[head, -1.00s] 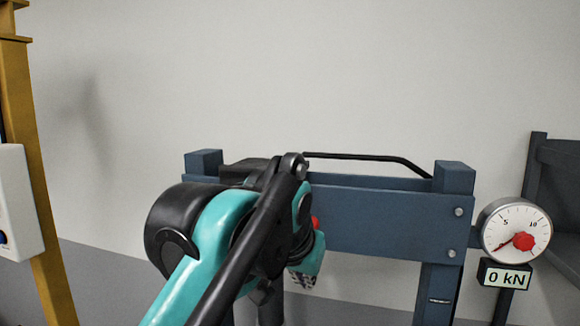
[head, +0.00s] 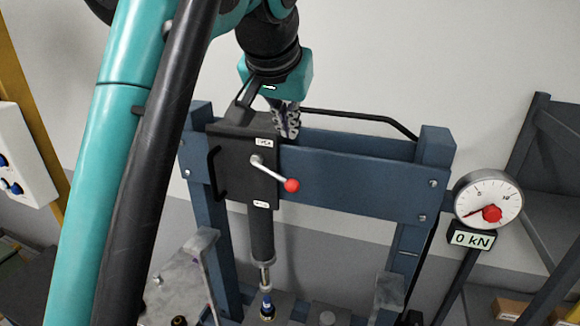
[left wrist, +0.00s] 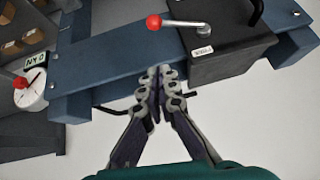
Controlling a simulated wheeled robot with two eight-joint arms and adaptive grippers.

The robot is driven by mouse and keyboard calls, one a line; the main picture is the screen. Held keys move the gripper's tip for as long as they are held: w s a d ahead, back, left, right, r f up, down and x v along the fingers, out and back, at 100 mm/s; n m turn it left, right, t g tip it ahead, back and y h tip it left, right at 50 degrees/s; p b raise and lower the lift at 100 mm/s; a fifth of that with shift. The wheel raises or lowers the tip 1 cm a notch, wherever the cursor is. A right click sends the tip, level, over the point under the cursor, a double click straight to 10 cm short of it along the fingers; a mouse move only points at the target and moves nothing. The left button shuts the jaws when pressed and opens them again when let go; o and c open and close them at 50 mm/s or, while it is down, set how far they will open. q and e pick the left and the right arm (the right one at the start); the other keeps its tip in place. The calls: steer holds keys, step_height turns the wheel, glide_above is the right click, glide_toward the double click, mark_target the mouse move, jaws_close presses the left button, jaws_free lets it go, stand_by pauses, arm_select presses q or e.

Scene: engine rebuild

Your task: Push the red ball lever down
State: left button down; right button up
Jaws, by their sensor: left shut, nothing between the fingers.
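The red ball lever (head: 290,185) is a short silver arm with a red ball at its end. It sits on the front of the black press head (head: 232,165) and slopes down to the right in the head view. In the left wrist view the red ball (left wrist: 154,22) shows beyond the fingertips. My left gripper (head: 287,133) is shut and empty, its fingers pointing down at the top of the press beam, above the lever and apart from it. It also shows in the left wrist view (left wrist: 158,72). My right gripper is not in view.
The blue press frame (head: 350,180) has a thick crossbeam and upright posts. A black bent rod (head: 360,116) runs behind the beam. A round gauge (head: 488,199) with a 0 kN display (head: 471,238) stands at the right. A white control box (head: 22,155) is at the left.

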arm_select(q)
glide_above(292, 187)
steer(key=f, duration=0.7)
steer(key=shift+d+f+b, duration=0.15)
steer(key=shift+d+b, duration=0.05)
steer(key=shift+b, duration=0.2)
steer(key=f, duration=0.3)
steer(key=shift+w+f, duration=0.25)
steer(key=shift+s+a+f, duration=0.25)
steer(key=shift+f, duration=0.35)
steer(key=shift+w+d, duration=0.1)
steer(key=shift+w, duration=0.05)
steer(key=shift+f, duration=0.15)
